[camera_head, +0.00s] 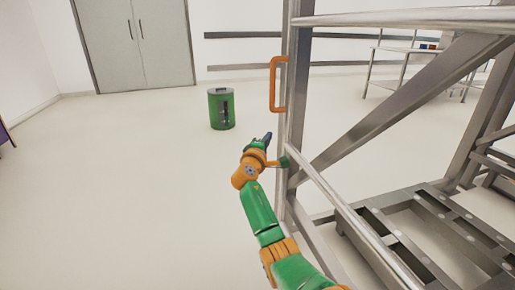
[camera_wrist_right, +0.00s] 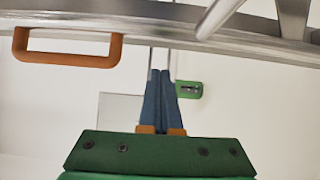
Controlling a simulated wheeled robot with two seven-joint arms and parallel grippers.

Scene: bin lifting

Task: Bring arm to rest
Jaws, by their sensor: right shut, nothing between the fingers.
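My right arm, green and orange, reaches forward from the bottom of the head view. Its gripper (camera_head: 267,137) is near the metal post, below the orange handle (camera_head: 278,84). In the right wrist view the two blue fingers of the gripper (camera_wrist_right: 161,80) lie together with nothing between them. The orange handle (camera_wrist_right: 66,60) shows there at the upper left, apart from the fingers. My left gripper is in neither view.
A metal stair frame (camera_head: 291,120) with rails and steps fills the right side, close to my right arm. A green bin (camera_head: 221,108) stands on the floor beyond. Grey double doors (camera_head: 135,45) are at the back left.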

